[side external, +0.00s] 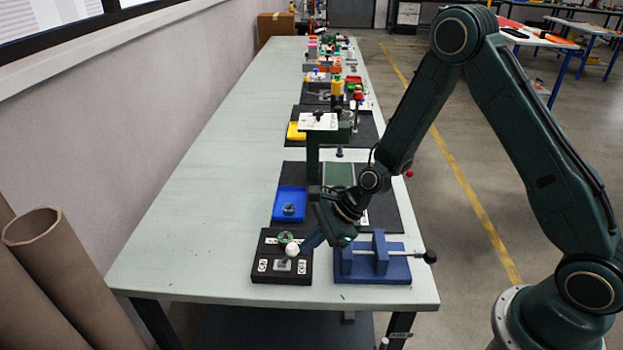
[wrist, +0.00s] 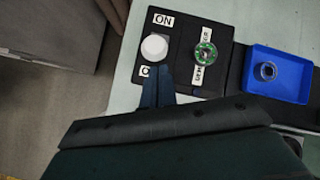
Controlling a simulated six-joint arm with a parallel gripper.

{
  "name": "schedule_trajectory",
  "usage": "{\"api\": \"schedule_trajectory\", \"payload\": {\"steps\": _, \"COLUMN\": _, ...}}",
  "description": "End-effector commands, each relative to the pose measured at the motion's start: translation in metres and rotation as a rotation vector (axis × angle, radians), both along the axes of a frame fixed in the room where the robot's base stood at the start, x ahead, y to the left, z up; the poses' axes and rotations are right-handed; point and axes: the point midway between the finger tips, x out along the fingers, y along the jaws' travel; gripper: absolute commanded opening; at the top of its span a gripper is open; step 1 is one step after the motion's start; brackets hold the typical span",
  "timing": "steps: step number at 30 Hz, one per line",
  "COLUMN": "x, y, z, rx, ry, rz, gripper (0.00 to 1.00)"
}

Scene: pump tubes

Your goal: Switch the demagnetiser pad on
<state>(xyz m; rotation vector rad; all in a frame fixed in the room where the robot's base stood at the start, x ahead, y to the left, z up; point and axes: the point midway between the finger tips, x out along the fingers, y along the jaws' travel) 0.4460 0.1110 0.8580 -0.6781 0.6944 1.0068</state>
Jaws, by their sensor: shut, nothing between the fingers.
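The demagnetiser pad (side external: 268,245) is a black box at the near end of the bench; it also shows in the wrist view (wrist: 183,38). A white round knob (wrist: 154,47) sits on it, between an ON label (wrist: 163,19) and a second label partly hidden by my fingers. The knob also shows in the side view (side external: 292,251). A green ring-shaped part (wrist: 203,54) rests on the pad beside the knob, over a white lettered label. My gripper (wrist: 162,72) is shut and empty, its blue fingertips just beside the knob on the side of the half-hidden label. I cannot tell whether they touch it.
A blue vise (side external: 372,262) with a long screw handle stands close right of the pad. A blue tray (wrist: 277,76) holding a small ring part lies beyond it. A dark green press (side external: 313,150) stands behind. The bench's left side is clear.

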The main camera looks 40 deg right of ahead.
Motion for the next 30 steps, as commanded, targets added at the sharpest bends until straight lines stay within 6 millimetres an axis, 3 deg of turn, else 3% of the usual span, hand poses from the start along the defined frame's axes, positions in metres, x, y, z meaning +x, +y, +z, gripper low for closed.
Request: {"api": "schedule_trajectory", "payload": {"steps": 30, "x": 0.0038, "y": 0.0040, "z": 0.0049, "rx": -0.106, "ry": 0.105, "rz": 0.002, "gripper": 0.00}}
